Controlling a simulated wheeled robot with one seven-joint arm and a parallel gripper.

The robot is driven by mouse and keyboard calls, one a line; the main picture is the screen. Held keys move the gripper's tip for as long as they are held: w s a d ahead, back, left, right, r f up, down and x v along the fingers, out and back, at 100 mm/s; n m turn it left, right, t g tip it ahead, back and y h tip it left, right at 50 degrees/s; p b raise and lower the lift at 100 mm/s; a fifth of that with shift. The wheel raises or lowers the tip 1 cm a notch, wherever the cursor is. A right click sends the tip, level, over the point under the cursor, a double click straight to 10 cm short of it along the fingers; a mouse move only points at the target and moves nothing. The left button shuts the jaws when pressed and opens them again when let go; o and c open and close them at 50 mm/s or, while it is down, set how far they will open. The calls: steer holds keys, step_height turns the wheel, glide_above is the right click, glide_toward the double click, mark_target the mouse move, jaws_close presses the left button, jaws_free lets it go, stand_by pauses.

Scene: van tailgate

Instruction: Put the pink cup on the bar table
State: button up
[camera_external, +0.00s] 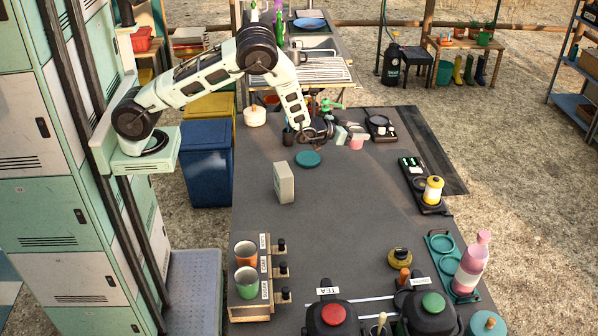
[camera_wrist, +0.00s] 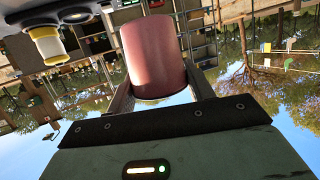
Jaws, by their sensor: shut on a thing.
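The pink cup (camera_external: 357,143) is near the far end of the dark grey table top (camera_external: 345,230). It is small and partly covered by my gripper in the outside view. In the wrist view the pink cup (camera_wrist: 155,58) fills the space between the two fingers, which touch its sides. My gripper (camera_external: 347,134) is shut on it, with the wrist reaching in from the left. I cannot tell from these frames whether the cup touches the table top.
A teal lid (camera_external: 307,159) and a pale box (camera_external: 284,182) stand left of the cup. A black scale-like tray (camera_external: 380,127) is close on its right. A yellow jar (camera_external: 433,190), cups in a rack (camera_external: 264,270) and dispensers (camera_external: 332,318) stand nearer. The table's middle is clear.

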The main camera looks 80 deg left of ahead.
steer(key=shift+n+g+y, duration=0.3)
steer(key=shift+n+y, duration=0.5)
steer(key=shift+n, duration=0.1)
steer(key=shift+w+a+f+b, duration=0.55)
steer(key=shift+a+f, duration=0.5)
steer(key=shift+f, duration=0.65)
steer(key=shift+w+a+f+b, duration=0.55)
steer(key=shift+a+f, duration=0.5)
steer(key=shift+f, duration=0.6)
steer(key=shift+w+a+f+b, duration=0.55)
steer(key=shift+a+f, duration=0.5)
steer(key=shift+f, duration=0.65)
steer(key=shift+s+f+b, duration=0.1)
steer(key=shift+f+b, duration=0.45)
steer(key=shift+b, duration=0.05)
